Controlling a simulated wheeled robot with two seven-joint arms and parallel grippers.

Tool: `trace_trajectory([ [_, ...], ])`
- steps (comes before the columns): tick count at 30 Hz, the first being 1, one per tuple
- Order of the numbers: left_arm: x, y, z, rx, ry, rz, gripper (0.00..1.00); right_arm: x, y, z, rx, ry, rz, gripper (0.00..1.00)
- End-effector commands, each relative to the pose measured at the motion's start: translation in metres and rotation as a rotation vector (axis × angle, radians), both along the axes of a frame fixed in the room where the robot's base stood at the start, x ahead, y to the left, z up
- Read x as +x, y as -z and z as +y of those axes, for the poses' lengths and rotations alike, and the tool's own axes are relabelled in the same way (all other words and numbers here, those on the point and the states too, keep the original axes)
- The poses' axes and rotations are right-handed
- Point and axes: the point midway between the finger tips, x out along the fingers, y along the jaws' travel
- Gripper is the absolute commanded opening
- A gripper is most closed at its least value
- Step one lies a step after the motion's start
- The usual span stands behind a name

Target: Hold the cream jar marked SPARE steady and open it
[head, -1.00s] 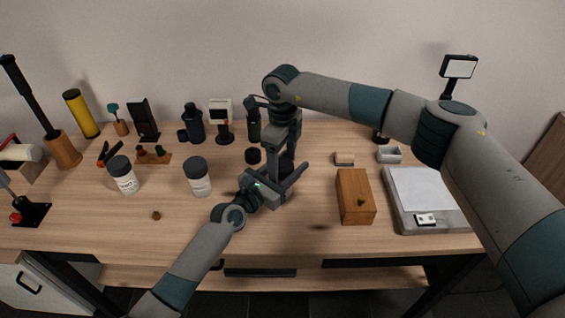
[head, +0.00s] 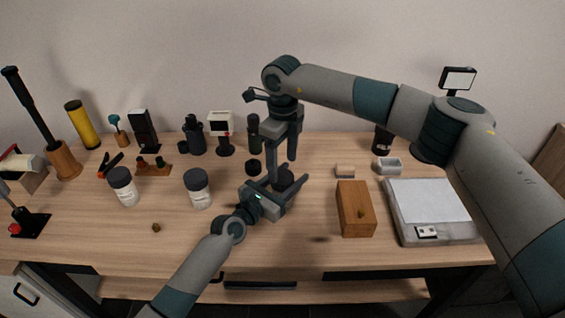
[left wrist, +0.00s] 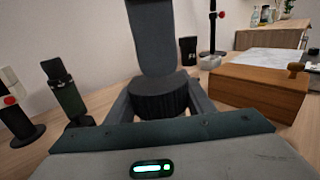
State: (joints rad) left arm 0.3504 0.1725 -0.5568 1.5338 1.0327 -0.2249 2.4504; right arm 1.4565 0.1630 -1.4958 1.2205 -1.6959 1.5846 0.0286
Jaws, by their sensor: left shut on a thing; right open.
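A jar with a dark ribbed lid (left wrist: 160,97) stands between the fingers of my left gripper (left wrist: 160,112); the lid also shows in the head view (head: 286,180). My left gripper (head: 284,190) is shut on this jar. Its body and any marking are hidden. My right gripper (head: 282,172) points down over the lid with its fingers apart. One of its fingers (left wrist: 152,40) overlaps the lid in the left wrist view; I cannot tell whether it touches. Two white jars with dark lids stand to the left, one (head: 198,190) nearer and one (head: 123,187) farther; their labels are unreadable.
A wooden box (head: 355,208) with a knob and a grey scale-like device (head: 432,212) stand to the right. A small black cylinder (head: 254,167) sits just left of the right gripper. Bottles and stands line the back. The table front (head: 110,235) is mostly clear.

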Motion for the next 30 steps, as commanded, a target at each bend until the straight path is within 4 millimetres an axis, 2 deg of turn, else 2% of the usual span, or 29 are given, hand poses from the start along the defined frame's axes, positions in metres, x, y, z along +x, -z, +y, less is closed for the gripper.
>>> trace_trajectory([
  [6, 0.000, 0.000, 0.000, 0.001, 0.000, 0.001, 0.00, 0.000, -0.020, 0.001, 0.001, 0.155, 0.000, 0.65],
  [12, 0.000, 0.000, 0.000, 0.001, 0.000, 0.001, 0.00, 0.000, -0.029, 0.001, 0.000, 0.237, 0.000, 0.65],
  [23, 0.000, 0.000, 0.000, 0.000, 0.000, 0.000, 0.00, 0.000, -0.028, 0.001, 0.000, 0.239, 0.000, 0.65],
  [30, 0.000, 0.000, 0.000, 0.000, 0.000, 0.000, 0.00, -0.001, -0.013, 0.001, -0.001, 0.239, 0.002, 0.65],
])
